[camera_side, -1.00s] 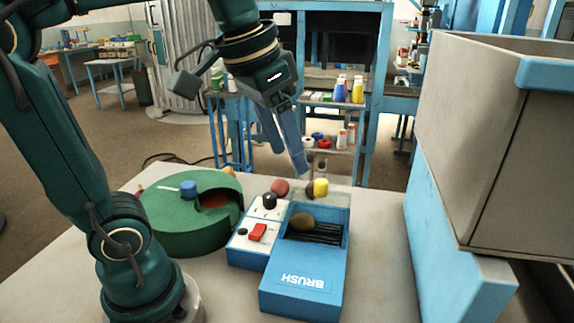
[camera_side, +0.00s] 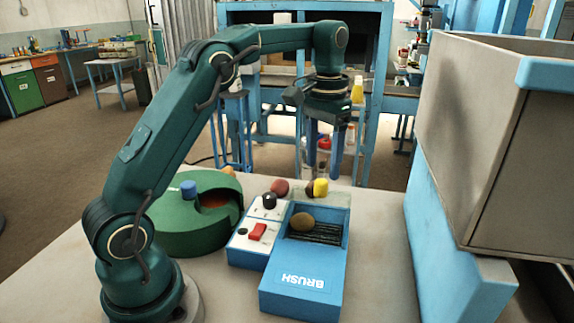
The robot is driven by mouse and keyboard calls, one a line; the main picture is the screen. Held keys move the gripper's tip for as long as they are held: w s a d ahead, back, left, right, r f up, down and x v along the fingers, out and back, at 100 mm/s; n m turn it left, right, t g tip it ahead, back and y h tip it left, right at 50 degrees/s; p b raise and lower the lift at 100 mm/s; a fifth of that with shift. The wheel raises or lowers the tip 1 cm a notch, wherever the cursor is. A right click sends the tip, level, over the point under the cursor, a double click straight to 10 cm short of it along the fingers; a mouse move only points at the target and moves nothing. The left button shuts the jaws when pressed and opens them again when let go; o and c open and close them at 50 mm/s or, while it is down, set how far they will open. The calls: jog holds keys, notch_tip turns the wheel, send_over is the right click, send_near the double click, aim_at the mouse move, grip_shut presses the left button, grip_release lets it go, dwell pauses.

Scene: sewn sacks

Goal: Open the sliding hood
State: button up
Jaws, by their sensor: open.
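A blue box lettered BRUSH (camera_side: 302,285) stands on the table. Its blue front cover carries the lettering, and behind it is an open bay with dark bristles (camera_side: 318,236) and a brown rounded lump (camera_side: 302,221). I cannot tell for certain which part is the sliding hood.
A white panel with a red switch (camera_side: 257,231) and black knob (camera_side: 269,201) adjoins the box. Red (camera_side: 280,187) and yellow (camera_side: 320,187) rounded things sit behind it. A large grey bin (camera_side: 490,140) on a blue stand blocks the right. The front table (camera_side: 225,295) is clear.

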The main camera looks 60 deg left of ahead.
aim_at(321, 181)
jog(key=shift+f, duration=2.1)
grip_shut()
jog(key=shift+r, duration=0.1)
